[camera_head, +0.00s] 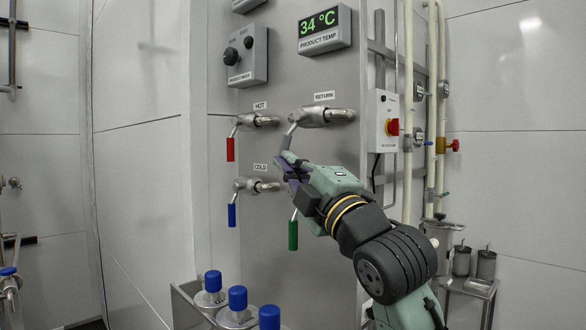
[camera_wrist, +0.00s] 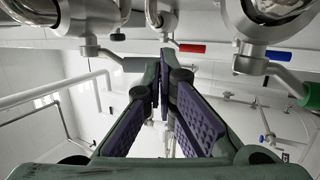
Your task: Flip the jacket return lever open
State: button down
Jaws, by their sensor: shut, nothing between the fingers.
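The return valve (camera_head: 322,116) sits under the RETURN label (camera_head: 324,96) on the steel tank panel. The green handle also shows at the right edge of the wrist view (camera_wrist: 310,95). My gripper (camera_head: 289,164) is shut and empty, in front of the panel below the valve and above the green handle. In the wrist view its purple-padded fingers (camera_wrist: 165,88) point away from the camera. Whether they touch the lever I cannot tell.
Left of the return valve are the hot valve with a red handle (camera_head: 230,149) and the cold valve with a blue handle (camera_head: 232,215). A control box with a red knob (camera_head: 392,127) and vertical pipes (camera_head: 408,60) stand right. Blue-capped containers (camera_head: 238,298) stand below.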

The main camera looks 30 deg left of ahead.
jog(key=shift+a+f+b, duration=0.15)
jog(key=shift+a+b, duration=0.05)
jog(key=shift+b, duration=0.1)
jog(key=shift+w+a+r+m+t+y+b, duration=0.15)
jog(key=shift+a+m+t+y+b, duration=0.15)
jog(key=shift+a+t+b, duration=0.2)
jog(key=shift+w+a+r+m+t+y+b, duration=0.1)
jog(key=shift+w+a+m+t+y+b, duration=0.1)
jog(key=shift+a+t+y+b, duration=0.25)
jog(key=shift+w+a+r+m+t+y+b, duration=0.15)
jog(key=shift+a+m+t+y+b, duration=0.1)
jog(key=shift+a+t+b, duration=0.3)
